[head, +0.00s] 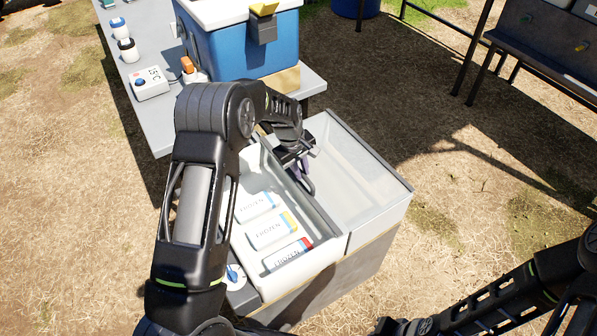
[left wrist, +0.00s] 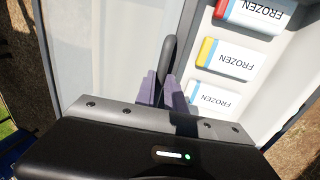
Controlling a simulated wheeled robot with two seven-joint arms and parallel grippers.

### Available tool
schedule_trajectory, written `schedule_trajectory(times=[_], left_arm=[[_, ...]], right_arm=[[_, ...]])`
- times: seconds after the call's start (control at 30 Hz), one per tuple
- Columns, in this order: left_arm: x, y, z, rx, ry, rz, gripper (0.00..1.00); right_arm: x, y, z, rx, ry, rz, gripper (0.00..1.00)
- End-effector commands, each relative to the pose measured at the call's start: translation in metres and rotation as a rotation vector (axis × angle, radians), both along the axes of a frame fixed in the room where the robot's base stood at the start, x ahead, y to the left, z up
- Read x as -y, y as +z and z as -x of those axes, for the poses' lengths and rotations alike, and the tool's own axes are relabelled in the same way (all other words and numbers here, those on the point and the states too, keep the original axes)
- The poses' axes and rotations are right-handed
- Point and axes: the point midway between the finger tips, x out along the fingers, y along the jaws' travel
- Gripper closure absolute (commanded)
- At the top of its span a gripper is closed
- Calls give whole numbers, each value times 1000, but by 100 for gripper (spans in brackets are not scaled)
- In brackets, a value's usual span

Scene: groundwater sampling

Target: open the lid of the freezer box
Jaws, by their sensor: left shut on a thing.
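The freezer box (head: 372,237) is a grey-white chest below me in the head view. Its left part is open and shows several white packs marked FROZEN (head: 271,231), which also show in the left wrist view (left wrist: 226,58). A clear lid panel (head: 345,165) covers the right part; it fills the left of the left wrist view (left wrist: 105,50). My left gripper (head: 304,180) is at the panel's left edge, its purple fingers shut on the dark lid handle (left wrist: 168,58). My forearm and wrist hide part of the box. My right arm is at the lower right; its gripper (head: 398,326) is barely visible at the bottom edge.
A blue cooler (head: 245,48) stands on a grey table (head: 155,128) behind the box. White-labelled jars (head: 128,50) and a small white device (head: 149,84) are on that table. A dark bench (head: 545,60) is at the upper right. Bare ground lies right of the box.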

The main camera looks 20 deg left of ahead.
Motion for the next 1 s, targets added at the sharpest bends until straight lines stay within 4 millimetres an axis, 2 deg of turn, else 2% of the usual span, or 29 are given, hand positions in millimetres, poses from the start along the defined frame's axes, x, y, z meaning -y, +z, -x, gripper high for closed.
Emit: schedule_trajectory(times=[0.17,0.2,0.43,0.77,1.0], left_arm=[[0,0,1,-1,0,0,100],[0,0,1,-1,0,0,83],[0,0,1,-1,0,0,64],[-1,3,1,0,0,0,64],[-4,31,5,1,0,0,64]], right_arm=[[0,0,0,0,0,0,100],[0,0,0,0,0,0,100],[0,0,0,0,0,0,100],[0,0,0,0,0,0,100],[0,-2,0,0,0,0,100]])
